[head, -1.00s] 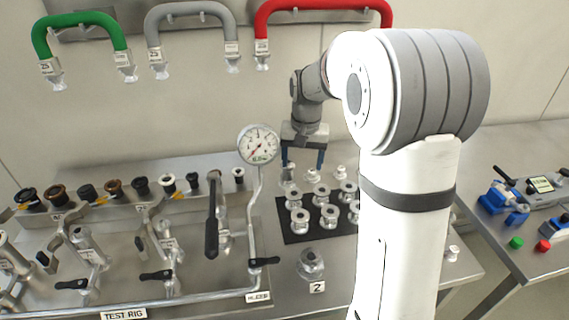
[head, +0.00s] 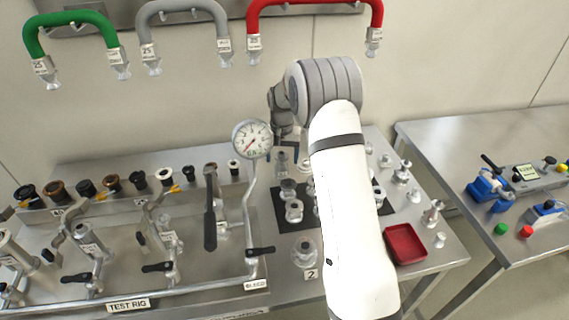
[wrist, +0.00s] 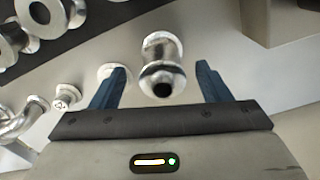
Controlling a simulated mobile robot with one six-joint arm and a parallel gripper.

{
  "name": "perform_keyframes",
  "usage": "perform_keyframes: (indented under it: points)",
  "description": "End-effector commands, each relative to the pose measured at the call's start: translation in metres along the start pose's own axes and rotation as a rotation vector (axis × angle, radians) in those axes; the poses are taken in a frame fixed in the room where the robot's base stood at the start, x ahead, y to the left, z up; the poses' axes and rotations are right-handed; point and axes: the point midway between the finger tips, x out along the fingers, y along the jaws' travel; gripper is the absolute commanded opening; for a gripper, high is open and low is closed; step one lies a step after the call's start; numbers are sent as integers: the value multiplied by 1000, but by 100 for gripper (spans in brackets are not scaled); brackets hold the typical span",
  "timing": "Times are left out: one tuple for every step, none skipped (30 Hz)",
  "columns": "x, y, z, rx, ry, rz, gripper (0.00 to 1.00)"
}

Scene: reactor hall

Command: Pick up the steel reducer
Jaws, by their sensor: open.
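A steel fitting that looks like the reducer (wrist: 162,62), shiny with a flange at each end and a dark bore, lies between the blue fingers of my gripper (wrist: 159,82) in the wrist view. The fingers are open, with a gap on both sides of it. In the head view my gripper (head: 284,150) is low over the back of the bench, behind the black mat (head: 264,207). A fitting (head: 281,163) shows just below it. My arm hides part of the mat and its fittings.
Several steel flanged fittings stand on the mat, and others (head: 401,172) to its right. A red tray (head: 405,244) is at the front right. A gauge (head: 252,139) and the test rig pipes are close on the left. In the wrist view, a bent fitting (wrist: 22,122) is at left.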

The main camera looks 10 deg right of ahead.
Motion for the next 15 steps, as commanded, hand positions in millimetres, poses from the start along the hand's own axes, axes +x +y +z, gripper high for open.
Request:
perform_keyframes:
  points:
    - [5, -2, -2, 0, -4, 1, 70]
    - [8, -2, -3, 0, -4, 1, 70]
    - [13, -3, -5, 1, -3, 1, 70]
    - [19, -3, -4, 1, -3, 1, 70]
    - [22, -2, -4, 2, -3, 1, 70]
    - [27, -2, -4, 2, -2, 1, 70]
    - [30, -2, -4, 2, -2, 0, 70]
    - [32, -2, -4, 2, -2, 0, 70]
    - [34, -2, -4, 2, -1, 0, 70]
    - [34, -2, -4, 2, -1, 0, 70]
    - [35, -2, -4, 2, -1, 0, 70]
    - [35, -2, -5, 2, 0, 0, 70]
    - [35, -2, -5, 2, 0, 0, 70]
    - [35, -2, -5, 3, 0, 0, 70]
    - [35, -2, -5, 3, 0, 0, 70]
